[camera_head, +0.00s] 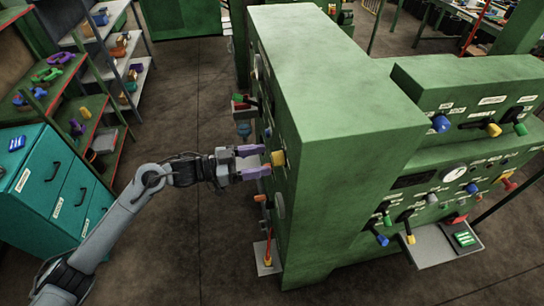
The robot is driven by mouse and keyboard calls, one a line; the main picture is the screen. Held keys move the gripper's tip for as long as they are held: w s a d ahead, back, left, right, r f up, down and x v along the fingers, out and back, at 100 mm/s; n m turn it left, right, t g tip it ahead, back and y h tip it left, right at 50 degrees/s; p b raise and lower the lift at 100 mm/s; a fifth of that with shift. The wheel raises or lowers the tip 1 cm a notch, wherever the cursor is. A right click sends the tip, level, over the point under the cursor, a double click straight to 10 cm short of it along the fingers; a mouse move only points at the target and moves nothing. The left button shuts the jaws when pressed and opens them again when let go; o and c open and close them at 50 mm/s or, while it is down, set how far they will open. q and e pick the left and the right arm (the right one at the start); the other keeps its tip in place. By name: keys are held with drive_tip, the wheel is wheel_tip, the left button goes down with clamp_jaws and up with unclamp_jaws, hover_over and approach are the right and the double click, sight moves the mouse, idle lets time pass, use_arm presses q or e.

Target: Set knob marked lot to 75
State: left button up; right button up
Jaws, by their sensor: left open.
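A yellow knob (278,158) sticks out of the left-facing panel of the green machine (335,70). My left gripper (264,160) comes in from the left and points at this panel. Its two purple fingers are apart, with their tips close to the yellow knob. I cannot tell whether they touch it. The panel is seen at a steep angle, so its labels and dial values are not readable, and I cannot tell which knob is marked lot. My right gripper is not in view.
A teal cabinet (55,190) stands at left. The floor between is clear.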

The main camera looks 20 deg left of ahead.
sight(278, 159)
use_arm(q)
drive_tip(key=x, duration=0.4)
drive_tip(key=c, duration=1)
